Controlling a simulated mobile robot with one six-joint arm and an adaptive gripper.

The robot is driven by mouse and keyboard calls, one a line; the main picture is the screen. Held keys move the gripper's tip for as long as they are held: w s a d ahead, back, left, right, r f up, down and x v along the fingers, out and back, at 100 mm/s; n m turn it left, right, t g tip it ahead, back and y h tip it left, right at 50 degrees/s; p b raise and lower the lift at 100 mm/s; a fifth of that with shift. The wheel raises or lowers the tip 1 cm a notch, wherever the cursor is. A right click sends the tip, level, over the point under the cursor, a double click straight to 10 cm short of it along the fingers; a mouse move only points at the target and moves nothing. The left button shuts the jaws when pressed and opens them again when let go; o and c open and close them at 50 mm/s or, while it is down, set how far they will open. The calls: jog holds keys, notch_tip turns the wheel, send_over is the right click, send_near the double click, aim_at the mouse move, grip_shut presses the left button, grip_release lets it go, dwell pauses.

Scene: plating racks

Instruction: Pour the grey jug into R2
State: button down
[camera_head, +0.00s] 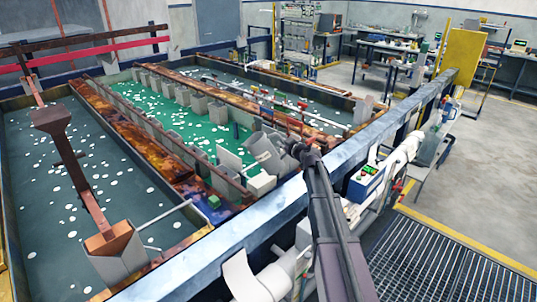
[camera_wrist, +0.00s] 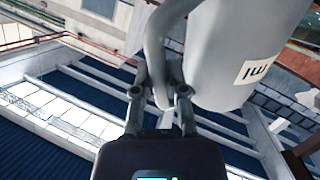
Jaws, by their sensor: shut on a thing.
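The grey jug (camera_wrist: 232,45) is large at the top right of the wrist view. It has a loop handle (camera_wrist: 155,40) and a white label with partly readable dark marks. My gripper (camera_wrist: 163,82) is shut on the handle. In the head view my gripper (camera_head: 298,150) is small, above the near end of the green-liquid tank (camera_head: 208,132). A grey shape just left of it (camera_head: 264,153) looks like the jug, but its tilt is hard to tell. The jug's contents are hidden. No R2 mark is readable in either view.
Several grey boxes line the tank's divider (camera_head: 152,128). A pale rail (camera_head: 220,240) runs along the tanks' near side. A control box (camera_head: 366,182) with a green display stands right of my arm. Open floor lies to the right.

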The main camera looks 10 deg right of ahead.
jog(key=shift+r, duration=0.2)
dwell(1.3)
jog(key=shift+a+r+n+g+h+p, duration=0.15)
jog(key=shift+r+n+g+h+p, duration=0.35)
jog(key=shift+p, duration=0.65)
jog(key=shift+a+n+p, duration=0.2)
jog(key=shift+n+p, duration=0.1)
jog(key=shift+p, duration=0.1)
dwell(0.9)
jog(key=shift+w+a+n+h+p, duration=0.1)
jog(key=shift+a+n+h+p, duration=0.1)
jog(key=shift+n+h+p, duration=0.15)
jog(key=shift+w+a+g+p, duration=0.1)
jog(key=shift+a+g+p, duration=0.05)
jog(key=shift+g+p, duration=0.15)
dwell(0.3)
jog(key=shift+a+n, duration=0.1)
jog(key=shift+n, duration=0.15)
dwell(0.8)
